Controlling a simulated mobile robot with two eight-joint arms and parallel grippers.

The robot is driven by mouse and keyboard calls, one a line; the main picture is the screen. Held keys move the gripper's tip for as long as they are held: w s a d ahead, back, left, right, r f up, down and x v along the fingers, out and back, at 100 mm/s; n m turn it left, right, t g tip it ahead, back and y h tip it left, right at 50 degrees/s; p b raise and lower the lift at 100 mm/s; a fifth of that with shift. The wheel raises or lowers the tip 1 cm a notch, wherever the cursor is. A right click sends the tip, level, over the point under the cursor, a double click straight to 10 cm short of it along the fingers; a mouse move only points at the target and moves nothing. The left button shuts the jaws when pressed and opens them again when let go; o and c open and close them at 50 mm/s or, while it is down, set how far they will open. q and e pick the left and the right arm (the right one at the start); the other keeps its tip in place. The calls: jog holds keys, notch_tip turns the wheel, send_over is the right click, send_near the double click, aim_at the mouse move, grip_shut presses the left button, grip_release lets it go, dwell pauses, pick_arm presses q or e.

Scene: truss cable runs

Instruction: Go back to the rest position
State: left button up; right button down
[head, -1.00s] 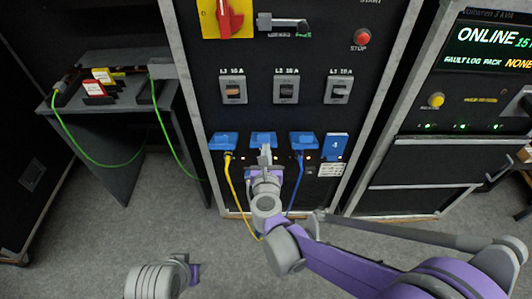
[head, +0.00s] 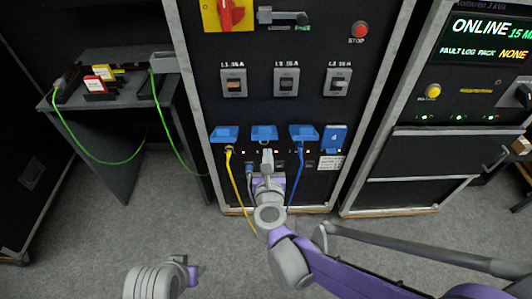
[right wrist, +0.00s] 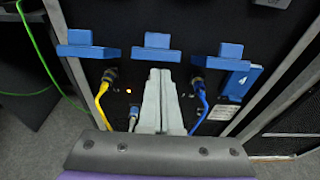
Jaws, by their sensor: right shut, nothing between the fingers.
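My right gripper (head: 267,153) is in front of the lower part of the middle cabinet, below the middle blue socket cover (head: 264,133). In the right wrist view its pale fingers (right wrist: 160,74) are together with nothing between them, and hide part of the panel. A piece of my left arm (head: 155,281) shows at the bottom left; my left gripper's fingers are not seen.
A yellow cable (head: 233,182) and a blue cable (head: 298,180) hang from sockets either side of my right gripper. A dark table (head: 122,160) with a green cable (head: 88,150) stands left. Grey floor (head: 80,230) is open in front.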

pick_arm(q)
jog(key=shift+r+p, duration=0.5)
jog(key=shift+r, duration=0.4)
pick_arm(e)
jog(key=s+r, duration=0.3)
jog(key=shift+r, duration=0.25)
jog(key=s+d+r+n+g+y, duration=0.2)
jog(key=s+n+y, duration=0.45)
jog(key=n, duration=1.45)
jog(key=s+d+f+n+g+h, duration=0.3)
jog(key=s+d+f+n+g, duration=0.3)
jog(key=s, duration=0.3)
jog(key=s+d+f+n+g+h, duration=0.35)
jog(key=s+d+f+n, duration=0.25)
jog(key=s+d+n, duration=0.25)
pick_arm(q)
notch_tip(320, 180, up, 19)
jog(key=w+p, duration=0.2)
jog(key=p, duration=1.4)
jog(key=shift+f+t+p, duration=0.15)
jog(key=shift+t+p, duration=0.2)
jog(key=shift+t, duration=0.05)
pick_arm(e)
notch_tip(320, 180, up, 19)
jog(key=w+t, duration=0.1)
jog(key=shift+w+a+f, duration=0.15)
jog(key=shift+w+f, duration=0.05)
jog(key=shift+w, duration=0.05)
